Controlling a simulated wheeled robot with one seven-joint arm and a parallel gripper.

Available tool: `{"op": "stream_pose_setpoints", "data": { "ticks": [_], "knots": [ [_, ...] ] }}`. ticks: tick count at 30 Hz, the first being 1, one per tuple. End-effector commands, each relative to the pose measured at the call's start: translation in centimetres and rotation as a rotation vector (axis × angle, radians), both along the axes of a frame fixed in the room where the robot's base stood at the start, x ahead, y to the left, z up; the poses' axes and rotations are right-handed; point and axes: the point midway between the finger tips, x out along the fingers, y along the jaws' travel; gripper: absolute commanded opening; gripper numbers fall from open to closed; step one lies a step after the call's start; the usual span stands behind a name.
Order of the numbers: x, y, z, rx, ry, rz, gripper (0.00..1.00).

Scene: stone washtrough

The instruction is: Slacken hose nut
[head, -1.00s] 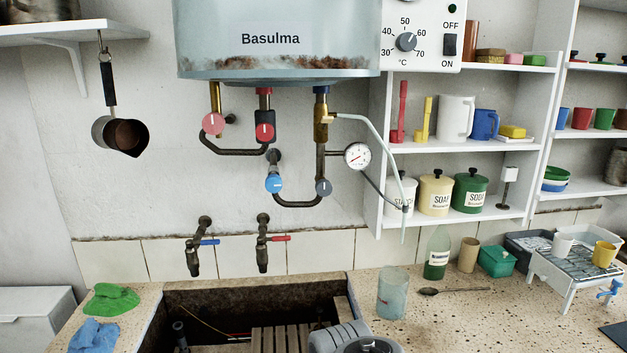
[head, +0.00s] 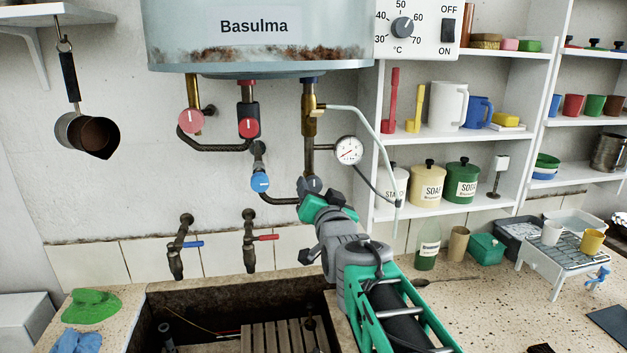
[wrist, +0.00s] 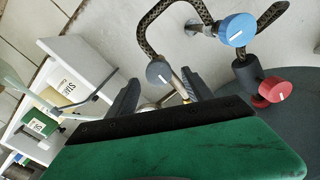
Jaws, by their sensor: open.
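My gripper (head: 315,190) is at the grey knob in the head view and partly covers that hose end. In the wrist view my gripper (wrist: 160,95) is open, its dark fingers to either side of the grey knob and the metal pipe (wrist: 186,85) behind it. I cannot tell whether they touch anything.
The dial gauge (head: 348,150) and thin pale tube (head: 375,125) hang just right of my gripper. A red-knobbed valve (head: 248,127) is to the left. The boiler (head: 255,40) is above, the stone trough (head: 190,292) below. Shelves (head: 465,140) stand at the right.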

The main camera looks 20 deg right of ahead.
Motion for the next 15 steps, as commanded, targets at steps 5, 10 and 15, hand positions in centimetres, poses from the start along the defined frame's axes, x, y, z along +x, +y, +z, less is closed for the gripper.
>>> {"op": "stream_pose_setpoints", "data": {
  "ticks": [5,10,15],
  "knots": [
    [3.2,-0.7,0.1,0.001,0.004,0.0,0.59],
    [4.2,-0.9,0.0,0.0,0.003,-0.001,0.59],
    [4.1,-0.7,0.0,-0.003,0.001,0.0,0.59]
  ]
}}
